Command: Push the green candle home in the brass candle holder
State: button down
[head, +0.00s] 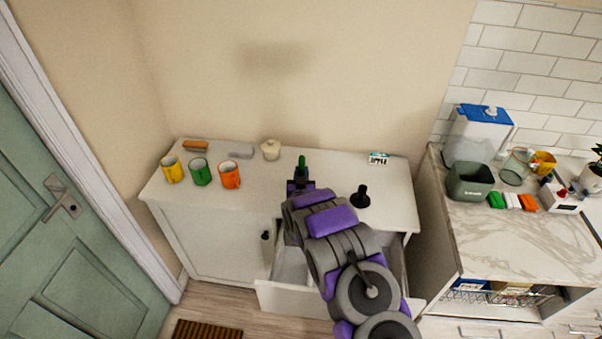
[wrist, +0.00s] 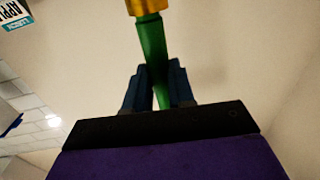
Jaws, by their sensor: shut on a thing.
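The green candle (head: 302,162) stands upright at my gripper (head: 300,184), above the white cabinet top. In the wrist view my gripper (wrist: 157,75) is shut on the green candle (wrist: 152,45), with a dark finger on each side of it. The brass candle holder (wrist: 148,6) is at the top edge of the wrist view, mostly cut off. The candle's end meets the brass there; I cannot tell how deep it sits. In the head view I cannot make out the brass holder, which seems hidden by my gripper and arm.
A black holder-like object (head: 361,198) stands right of my gripper. Yellow (head: 173,169), green (head: 200,172) and orange (head: 230,174) mugs stand left; a cream lidded jar (head: 271,150) is behind. A small card (head: 378,158) lies back right. An open drawer (head: 285,297) juts out below.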

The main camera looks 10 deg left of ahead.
jog(key=shift+f, duration=0.25)
jog(key=c, duration=0.9)
grip_release()
jog(key=shift+s, duration=0.1)
jog(key=s, duration=0.5)
jog(key=s+d+p, duration=0.1)
jog(key=s, duration=1.1)
jog(key=shift+d+p, duration=0.15)
jog(key=shift+p, duration=0.2)
